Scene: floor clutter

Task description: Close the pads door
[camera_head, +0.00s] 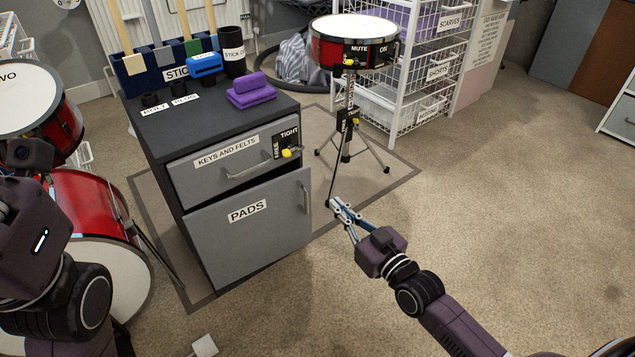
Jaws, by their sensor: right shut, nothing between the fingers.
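The PADS door (248,228) is the large grey lower front of the dark-topped cabinet (173,131). It stands slightly ajar, with its right edge out past the cabinet's side and a dark gap above its top edge. Its upright handle (305,198) is near the right edge. My right gripper (334,204) is shut and empty, just to the right of the door's handle edge. It appears apart from the door, though the depth is hard to judge. My left arm shows at the left edge, but its fingers do not show.
A KEYS AND FELTS drawer (228,160) is above the door. A snare drum on a stand (347,52) is behind my right gripper, and a white wire rack (425,65) stands behind it. Red drums (88,207) crowd the left. Carpet at right is clear.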

